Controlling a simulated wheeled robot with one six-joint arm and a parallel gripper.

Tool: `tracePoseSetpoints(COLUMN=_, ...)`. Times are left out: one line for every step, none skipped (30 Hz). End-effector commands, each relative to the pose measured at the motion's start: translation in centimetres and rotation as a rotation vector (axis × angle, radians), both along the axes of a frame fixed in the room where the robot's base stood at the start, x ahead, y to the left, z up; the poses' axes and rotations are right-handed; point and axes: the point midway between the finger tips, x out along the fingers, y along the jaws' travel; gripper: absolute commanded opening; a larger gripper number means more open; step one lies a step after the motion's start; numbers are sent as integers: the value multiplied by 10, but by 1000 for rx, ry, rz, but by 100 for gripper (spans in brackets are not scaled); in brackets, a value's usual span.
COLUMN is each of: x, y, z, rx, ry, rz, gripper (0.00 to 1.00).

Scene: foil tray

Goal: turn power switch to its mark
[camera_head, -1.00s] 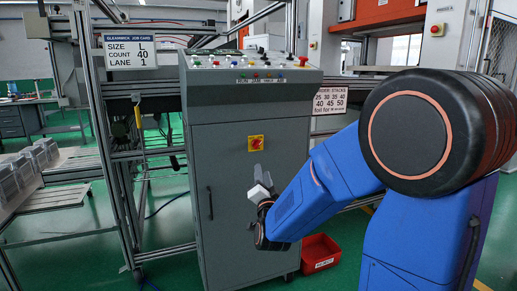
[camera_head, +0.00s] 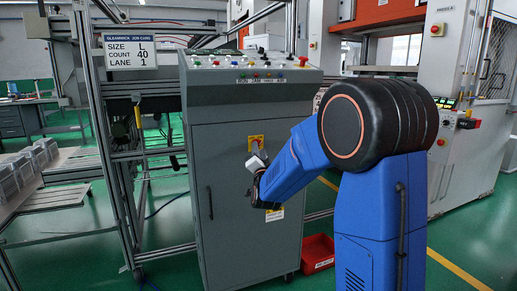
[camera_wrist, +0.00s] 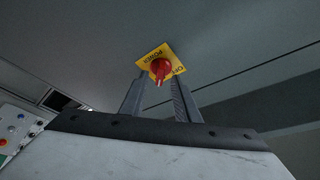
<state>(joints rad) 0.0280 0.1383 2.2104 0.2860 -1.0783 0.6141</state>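The power switch is a red knob (camera_wrist: 160,69) on a square yellow plate (camera_wrist: 149,57) on the grey cabinet's front. In the head view the yellow plate (camera_head: 256,138) shows just above my gripper (camera_head: 258,159), which covers its lower part. The knob appears just beyond the fingertips, and I see no contact. The knob's grip points roughly downward in the wrist view. I cannot make out the mark.
The grey cabinet (camera_head: 230,190) has a sloped top panel with several coloured buttons (camera_head: 255,76) and a door handle at left. A red bin (camera_head: 318,252) sits on the floor at its right. A job card (camera_head: 130,43) hangs on the frame at left.

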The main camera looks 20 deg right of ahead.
Motion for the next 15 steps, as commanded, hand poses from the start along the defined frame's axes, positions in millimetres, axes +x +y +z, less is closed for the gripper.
tracePoseSetpoints(x=6, y=-2, z=3, rx=0, ry=-2, rz=-1, gripper=29)
tracePoseSetpoints(x=10, y=-3, z=3, rx=0, ry=-1, rz=-1, gripper=29)
tracePoseSetpoints(x=14, y=-4, z=4, rx=0, ry=-1, rz=-1, gripper=29)
tracePoseSetpoints(x=16, y=-5, z=5, rx=0, ry=-1, rz=-1, gripper=29)
tracePoseSetpoints(x=19, y=-6, z=5, rx=0, ry=-1, rz=-1, gripper=29)
tracePoseSetpoints(x=21, y=-7, z=6, rx=0, ry=1, rz=-1, gripper=29)
tracePoseSetpoints(x=22, y=-7, z=6, rx=0, ry=0, rz=0, gripper=29)
tracePoseSetpoints(x=23, y=-7, z=7, rx=0, ry=-1, rz=-1, gripper=29)
tracePoseSetpoints(x=25, y=-8, z=7, rx=0, ry=-1, rz=-1, gripper=29)
tracePoseSetpoints(x=25, y=-8, z=8, rx=0, ry=-1, rz=-1, gripper=29)
tracePoseSetpoints(x=26, y=-8, z=8, rx=0, ry=-1, rz=-1, gripper=29)
tracePoseSetpoints(x=26, y=-8, z=8, rx=0, ry=-1, rz=-1, gripper=29)
tracePoseSetpoints(x=26, y=-8, z=8, rx=0, ry=-1, rz=-1, gripper=29)
tracePoseSetpoints(x=26, y=-8, z=8, rx=0, ry=-1, rz=-1, gripper=29)
tracePoseSetpoints(x=26, y=-8, z=8, rx=0, ry=-1, rz=-1, gripper=29)
